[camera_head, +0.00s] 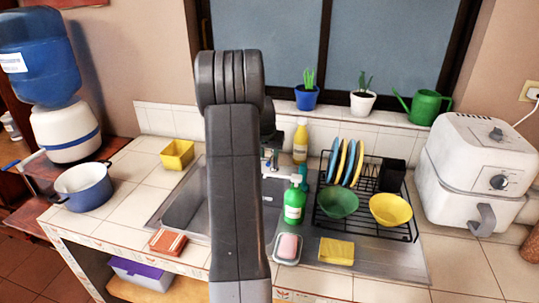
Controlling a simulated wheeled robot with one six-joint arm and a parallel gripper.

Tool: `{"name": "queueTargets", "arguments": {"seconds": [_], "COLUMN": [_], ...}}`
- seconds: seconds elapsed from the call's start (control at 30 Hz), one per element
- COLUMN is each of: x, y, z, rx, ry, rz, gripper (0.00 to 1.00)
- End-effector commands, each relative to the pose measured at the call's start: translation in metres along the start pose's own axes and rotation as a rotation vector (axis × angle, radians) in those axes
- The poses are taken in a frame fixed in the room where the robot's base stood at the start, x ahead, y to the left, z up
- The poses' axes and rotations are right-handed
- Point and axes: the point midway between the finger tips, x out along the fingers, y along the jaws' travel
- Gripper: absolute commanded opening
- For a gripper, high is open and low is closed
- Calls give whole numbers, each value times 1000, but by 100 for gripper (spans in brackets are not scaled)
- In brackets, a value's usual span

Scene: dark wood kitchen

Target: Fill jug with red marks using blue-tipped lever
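My arm rises through the middle of the view and covers part of the sink (184,212). My gripper (269,160) seems to be at the far end of the arm, over the sink area, mostly hidden and too small to read. Small pale and dark parts show there, and I cannot tell them from the tap. I cannot make out a jug with red marks. A water dispenser (66,132) with a big blue bottle (40,62) stands at the left. A small blue tip (12,165) shows at the far left edge; I cannot tell whether it belongs to a lever.
A blue pot (84,188), yellow container (177,154) and reddish-brown item (168,242) stand left of my arm. Right are a green soap bottle (293,207), pink soap (288,247), yellow cloth (336,251), dish rack (372,229) and white air fryer (476,165). Left-hand counter has bare tiles.

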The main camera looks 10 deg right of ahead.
Motion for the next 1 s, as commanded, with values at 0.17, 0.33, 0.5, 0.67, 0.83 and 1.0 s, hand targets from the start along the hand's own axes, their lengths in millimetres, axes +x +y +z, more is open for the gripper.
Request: {"name": "queueTargets", "arguments": {"seconds": [0.17, 0.33, 0.5, 0.67, 0.83, 1.0], "x": [17, 24, 24, 24, 24, 23], "y": [0, 0, 0, 0, 0, 1], "z": [0, 0, 0, 0, 0, 0], "rx": [0, 0, 0, 0, 0, -6], "ry": [0, 0, 0, 0, 0, 0], "rz": [1, 1, 0, 0, 0, -3], "gripper": [35, 35, 35, 13, 0, 0]}}
